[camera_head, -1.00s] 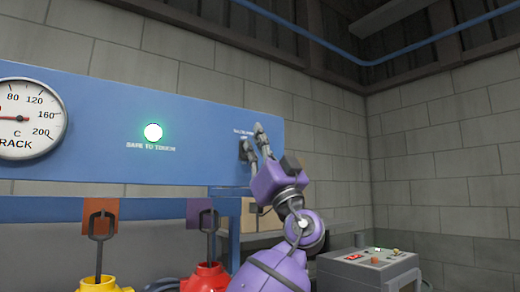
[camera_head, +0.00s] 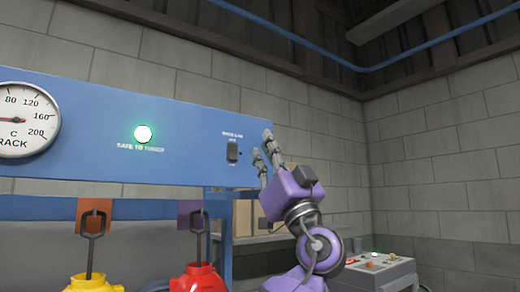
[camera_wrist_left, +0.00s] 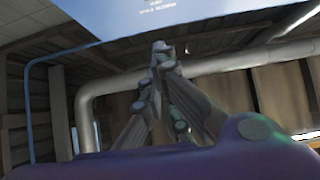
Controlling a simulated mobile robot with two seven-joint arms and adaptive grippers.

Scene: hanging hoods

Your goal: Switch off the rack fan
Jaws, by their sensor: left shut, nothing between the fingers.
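The small dark switch (camera_head: 232,152) sits on the right end of the blue panel (camera_head: 85,165), under a small white label too blurred to read surely. Its lever position is too small to tell. My left gripper (camera_head: 265,148), on a purple arm, is just right of the switch, near the panel's right edge, and apart from the switch in the picture. In the left wrist view its fingers (camera_wrist_left: 160,52) come together at the tips, shut and empty. My right gripper is not in view.
A lit green lamp (camera_head: 143,134) marked safe to touch and a round dial (camera_head: 25,120) are on the panel. Below hang a yellow hood (camera_head: 92,284) and a red hood (camera_head: 198,278). A grey control box (camera_head: 370,272) stands at lower right.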

